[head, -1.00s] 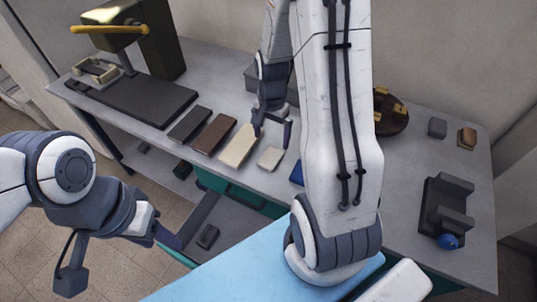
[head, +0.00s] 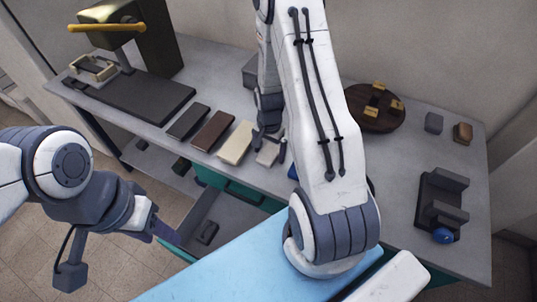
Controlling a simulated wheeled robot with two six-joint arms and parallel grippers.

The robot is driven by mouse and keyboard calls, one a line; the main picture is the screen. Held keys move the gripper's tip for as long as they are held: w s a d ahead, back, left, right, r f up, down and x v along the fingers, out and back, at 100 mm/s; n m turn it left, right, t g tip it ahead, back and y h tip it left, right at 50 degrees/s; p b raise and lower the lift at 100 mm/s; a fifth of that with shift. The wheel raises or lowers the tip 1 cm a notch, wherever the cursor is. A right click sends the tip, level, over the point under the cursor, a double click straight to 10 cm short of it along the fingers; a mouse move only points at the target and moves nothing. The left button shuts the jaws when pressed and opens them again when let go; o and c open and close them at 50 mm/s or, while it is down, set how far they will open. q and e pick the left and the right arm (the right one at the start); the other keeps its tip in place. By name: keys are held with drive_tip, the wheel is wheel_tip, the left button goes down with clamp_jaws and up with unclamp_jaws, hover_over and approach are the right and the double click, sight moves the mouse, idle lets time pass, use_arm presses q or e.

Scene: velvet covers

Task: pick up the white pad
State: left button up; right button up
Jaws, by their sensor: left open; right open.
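The small white pad (head: 267,156) lies on the grey table near its front edge, just right of a cream block (head: 236,143). My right gripper (head: 269,149) is open over it, pointing down, with one finger on each side of the pad. Part of the pad is hidden by the fingers, and I cannot tell if they touch it. My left gripper (head: 162,232) is open and empty, low on the left in front of the table.
Brown (head: 213,131) and dark (head: 188,121) blocks lie left of the cream block. A press with a yellow handle (head: 105,27) stands at the back left. A round brown board (head: 374,108) and a dark holder (head: 443,204) with a blue ball (head: 443,236) are at the right. An open drawer (head: 215,225) juts out below.

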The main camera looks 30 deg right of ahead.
drive_tip(key=c, duration=1.3)
drive_tip(key=shift+o, duration=0.2)
drive_tip(key=shift+r, duration=0.15)
